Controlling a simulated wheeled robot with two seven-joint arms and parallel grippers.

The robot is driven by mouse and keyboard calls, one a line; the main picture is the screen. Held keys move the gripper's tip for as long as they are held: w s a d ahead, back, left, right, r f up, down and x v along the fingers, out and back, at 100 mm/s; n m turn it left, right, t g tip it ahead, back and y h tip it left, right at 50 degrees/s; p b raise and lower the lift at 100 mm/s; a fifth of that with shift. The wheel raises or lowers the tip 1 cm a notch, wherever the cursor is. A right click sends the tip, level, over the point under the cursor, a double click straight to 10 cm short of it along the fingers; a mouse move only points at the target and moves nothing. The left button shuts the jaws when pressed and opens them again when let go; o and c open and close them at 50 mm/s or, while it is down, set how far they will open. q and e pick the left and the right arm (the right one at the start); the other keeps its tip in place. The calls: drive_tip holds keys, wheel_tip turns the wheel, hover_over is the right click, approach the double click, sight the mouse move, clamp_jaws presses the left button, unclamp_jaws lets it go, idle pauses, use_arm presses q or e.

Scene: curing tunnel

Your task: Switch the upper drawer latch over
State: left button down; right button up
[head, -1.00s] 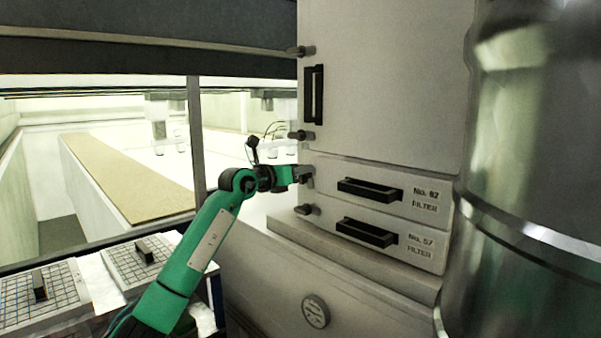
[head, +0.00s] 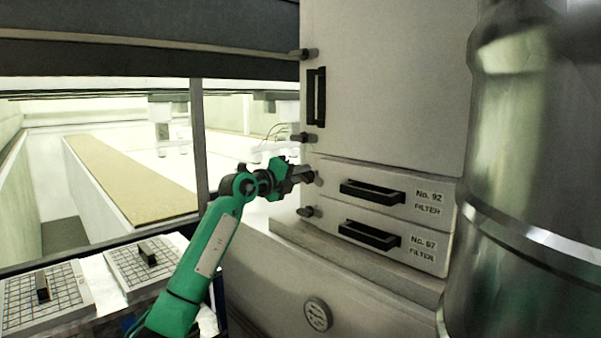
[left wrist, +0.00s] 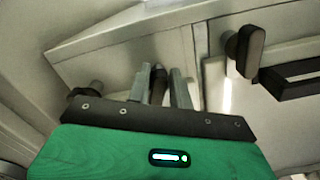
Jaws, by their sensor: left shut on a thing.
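The upper drawer (head: 421,199) is a pale front with a black handle, labelled "FILTER", and it sits flush in the cabinet. My left gripper (head: 306,174) is at the left edge of this drawer, where it covers most of the upper drawer latch. In the left wrist view the fingers (left wrist: 166,88) stand on both sides of a dark latch knob (left wrist: 158,79), closed on it. How far the latch is turned is hard to tell behind the fingers. My right gripper is not in view.
The lower drawer latch (head: 309,211) sits just below, beside the lower drawer (head: 423,250). Door latches (head: 303,137) are above, on the cabinet door (head: 395,85). A large metal cylinder (head: 540,190) stands at the right. Gridded plates (head: 45,318) lie at lower left.

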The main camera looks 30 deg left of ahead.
use_arm(q)
drive_tip(key=n, duration=0.1)
drive_tip(key=n+p, duration=0.1)
drive_tip(key=n, duration=0.1)
drive_tip(key=n+p, duration=0.1)
drive_tip(key=shift+a+f+n, duration=0.1)
drive_tip(key=shift+f+n, duration=0.15)
drive_tip(key=shift+n, duration=0.15)
drive_tip(key=shift+f, duration=0.1)
idle(0.3)
drive_tip(key=c, duration=1.4)
unclamp_jaws()
drive_tip(key=shift+s, duration=0.1)
drive_tip(key=b+v, duration=0.6)
drive_tip(key=v, duration=0.7)
drive_tip(key=shift+s+a, duration=0.2)
drive_tip(key=shift+s, duration=0.05)
